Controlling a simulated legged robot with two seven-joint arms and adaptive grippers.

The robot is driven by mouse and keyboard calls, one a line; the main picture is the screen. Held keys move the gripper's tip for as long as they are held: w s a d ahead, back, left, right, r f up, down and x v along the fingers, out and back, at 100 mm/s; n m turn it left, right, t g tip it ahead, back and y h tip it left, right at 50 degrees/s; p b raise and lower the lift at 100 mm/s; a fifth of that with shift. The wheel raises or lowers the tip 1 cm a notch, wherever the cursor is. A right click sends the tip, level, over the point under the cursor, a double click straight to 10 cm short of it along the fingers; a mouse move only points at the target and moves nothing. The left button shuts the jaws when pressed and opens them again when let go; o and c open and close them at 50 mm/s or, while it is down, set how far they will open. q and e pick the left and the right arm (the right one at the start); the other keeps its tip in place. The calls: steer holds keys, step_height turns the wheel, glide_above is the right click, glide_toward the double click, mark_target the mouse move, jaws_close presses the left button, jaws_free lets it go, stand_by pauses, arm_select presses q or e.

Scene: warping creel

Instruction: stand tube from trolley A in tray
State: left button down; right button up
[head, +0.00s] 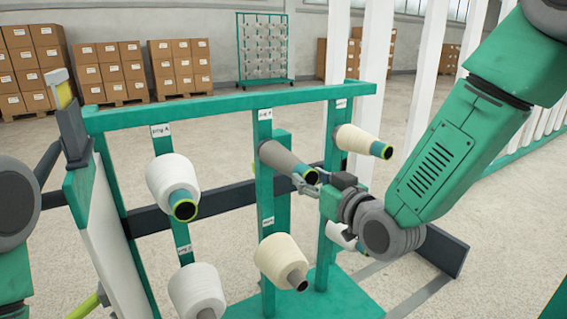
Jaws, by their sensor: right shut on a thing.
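A green creel trolley frame (205,104) stands in front of me, with labelled posts and yarn cones on pegs. My left gripper is out of view; only part of my left arm shows at the left edge. No tray can be made out.
Cream cones sit close by: upper left (174,178), lower left (196,288), lower middle (281,258) and upper right (357,140). Another is partly hidden behind my right arm. White posts rise behind; stacked cartons (107,70) and another loaded rack (263,48) stand far back.

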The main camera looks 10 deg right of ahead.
steer(key=p+v, duration=0.5)
steer(key=v, duration=0.9)
steer(key=shift+p, duration=0.35)
stand_by(0.4)
